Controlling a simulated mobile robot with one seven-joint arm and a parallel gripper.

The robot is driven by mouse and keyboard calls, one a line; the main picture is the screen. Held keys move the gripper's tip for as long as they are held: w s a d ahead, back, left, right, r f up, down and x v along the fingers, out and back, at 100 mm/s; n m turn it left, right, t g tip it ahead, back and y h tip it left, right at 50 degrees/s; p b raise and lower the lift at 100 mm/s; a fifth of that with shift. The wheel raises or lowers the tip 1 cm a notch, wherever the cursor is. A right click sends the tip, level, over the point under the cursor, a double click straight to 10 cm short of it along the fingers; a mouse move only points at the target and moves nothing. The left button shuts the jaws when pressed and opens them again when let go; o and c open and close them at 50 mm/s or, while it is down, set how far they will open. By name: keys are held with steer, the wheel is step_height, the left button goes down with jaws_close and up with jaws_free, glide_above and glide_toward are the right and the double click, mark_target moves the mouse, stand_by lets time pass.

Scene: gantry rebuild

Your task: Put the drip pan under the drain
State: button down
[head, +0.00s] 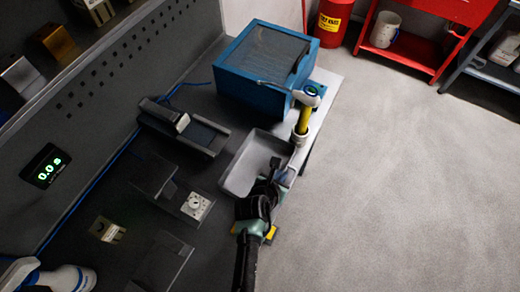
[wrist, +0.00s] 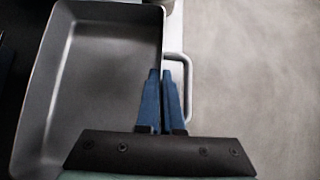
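The drip pan is a shallow grey rectangular tray (head: 238,178) on the dark bench, in front of the blue box. In the wrist view the empty pan (wrist: 95,85) fills the left half, with a loop handle (wrist: 189,85) on its right side. My gripper (head: 279,172) is at the pan's right side in the head view. In the wrist view its blue fingers (wrist: 161,72) are close together over the right rim beside the handle and appear closed on that rim. An upright yellow tube with a white collar (head: 302,122) stands behind the pan; I cannot tell whether it is the drain.
A blue box with a dark top (head: 262,60) stands at the back of the bench. A black device (head: 183,128) and several small blocks lie left of the pan. A lit display (head: 48,166) is on the panel. The floor (head: 400,180) at right is clear.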

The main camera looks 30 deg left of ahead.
steer(key=shift+r, duration=0.2)
stand_by(0.7)
step_height(320, 180, up, 10)
steer(key=shift+f, duration=0.15)
steer(key=s+d+b, duration=0.5)
steer(key=d, duration=0.4)
steer(key=shift+d+r, duration=0.25)
steer(key=shift+d, duration=0.05)
